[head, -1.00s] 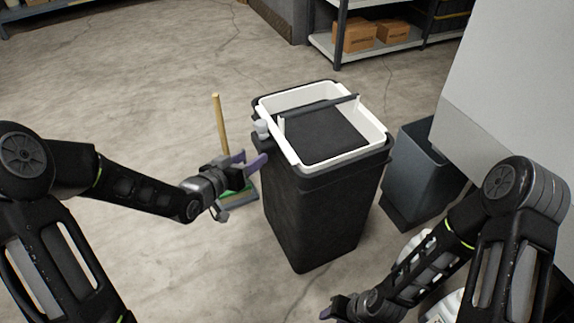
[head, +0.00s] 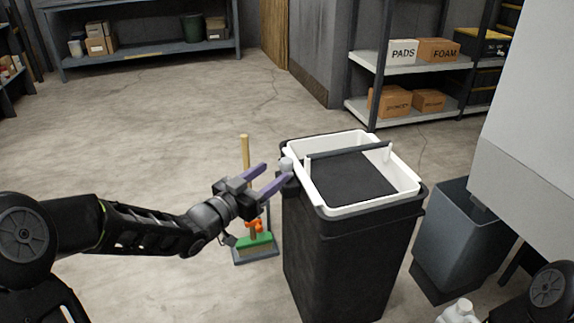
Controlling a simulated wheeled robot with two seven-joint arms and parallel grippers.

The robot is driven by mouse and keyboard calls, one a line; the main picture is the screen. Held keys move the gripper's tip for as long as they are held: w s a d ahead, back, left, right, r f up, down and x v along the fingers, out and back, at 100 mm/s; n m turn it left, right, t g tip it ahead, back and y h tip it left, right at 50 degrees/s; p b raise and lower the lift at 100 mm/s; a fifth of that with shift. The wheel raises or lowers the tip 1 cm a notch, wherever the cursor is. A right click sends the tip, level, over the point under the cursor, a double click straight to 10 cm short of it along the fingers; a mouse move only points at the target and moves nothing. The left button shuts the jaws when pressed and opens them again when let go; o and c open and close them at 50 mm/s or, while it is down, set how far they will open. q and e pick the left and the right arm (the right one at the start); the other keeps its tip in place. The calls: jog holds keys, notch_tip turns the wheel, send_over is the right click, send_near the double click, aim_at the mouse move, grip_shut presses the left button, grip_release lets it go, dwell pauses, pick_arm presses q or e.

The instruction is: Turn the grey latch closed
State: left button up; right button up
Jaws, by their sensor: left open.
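The grey latch (head: 287,164) is a small light-grey knob on the left edge of the bin's white rim. The black bin (head: 345,258) stands upright on the floor, with a white frame (head: 411,189) on top, a dark bar across it and a dark panel inside. My left gripper (head: 272,176) is open, its two purple fingers pointing right toward the latch. The fingertips are at or very near the latch; I cannot tell whether they touch it. My right gripper is outside the view; only part of my right arm shows at the lower right.
A broom with a green head (head: 254,243) and a dustpan stand left of the bin. A grey bin (head: 447,238) is close on the right. A white jug (head: 459,312) is at the lower right. Shelves (head: 420,62) with boxes stand behind. The floor at left is clear.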

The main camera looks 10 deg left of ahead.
aim_at(282, 167)
pick_arm(q)
jog(key=b+x, duration=0.2)
jog(key=x, duration=0.4)
jog(key=shift+f, duration=0.15)
jog(key=shift+w+d, duration=0.15)
jog(key=shift+w, duration=0.2)
jog(key=shift+c, duration=0.3)
grip_shut()
